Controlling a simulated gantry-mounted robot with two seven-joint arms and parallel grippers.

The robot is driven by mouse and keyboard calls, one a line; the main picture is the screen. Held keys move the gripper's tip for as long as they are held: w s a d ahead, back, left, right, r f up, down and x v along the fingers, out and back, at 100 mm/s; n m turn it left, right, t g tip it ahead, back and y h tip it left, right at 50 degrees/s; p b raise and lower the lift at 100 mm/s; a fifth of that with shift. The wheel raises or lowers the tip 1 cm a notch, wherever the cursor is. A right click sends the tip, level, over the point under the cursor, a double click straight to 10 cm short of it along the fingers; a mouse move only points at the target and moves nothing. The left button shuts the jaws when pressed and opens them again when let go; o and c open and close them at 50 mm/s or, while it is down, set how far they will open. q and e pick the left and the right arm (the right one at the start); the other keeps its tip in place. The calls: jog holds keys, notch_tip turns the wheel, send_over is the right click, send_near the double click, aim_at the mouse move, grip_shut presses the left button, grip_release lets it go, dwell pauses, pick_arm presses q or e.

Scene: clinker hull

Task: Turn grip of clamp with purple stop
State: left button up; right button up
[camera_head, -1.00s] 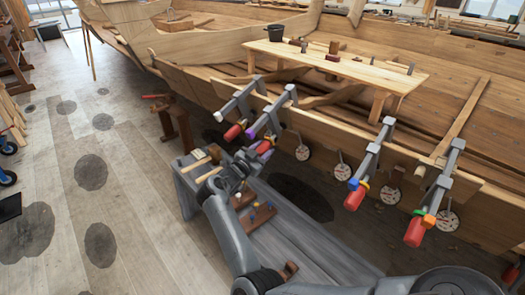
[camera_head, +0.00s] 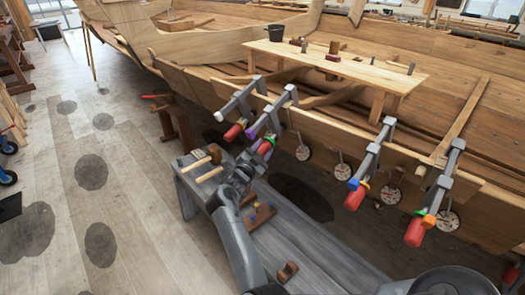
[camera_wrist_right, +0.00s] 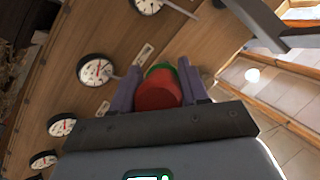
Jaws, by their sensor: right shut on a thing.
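The clamp with the purple stop (camera_head: 252,133) hangs on the hull's edge plank, second from the left. Its bar slopes down to the left. Its red grip (camera_head: 265,148) points down toward my right gripper (camera_head: 257,156), which reaches up from below. In the right wrist view the red grip (camera_wrist_right: 158,93) sits between both fingers, with a green ring behind it. My right gripper is shut on this grip, and its fingers hide the grip's sides. The purple stop cannot be made out in the wrist view. My left gripper is not in view.
Another clamp with a red grip (camera_head: 233,132) is close on the left. Clamps with a blue stop (camera_head: 353,184) and an orange stop (camera_head: 428,221) hang farther right. Dials (camera_head: 342,171) hang below the plank. A grey bench (camera_head: 310,250) with tools stands below.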

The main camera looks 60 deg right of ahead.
jog(key=shift+m+t, duration=0.3)
jog(key=shift+m, duration=0.1)
dwell(0.3)
jog(key=o, duration=1)
jog(key=shift+c, duration=0.2)
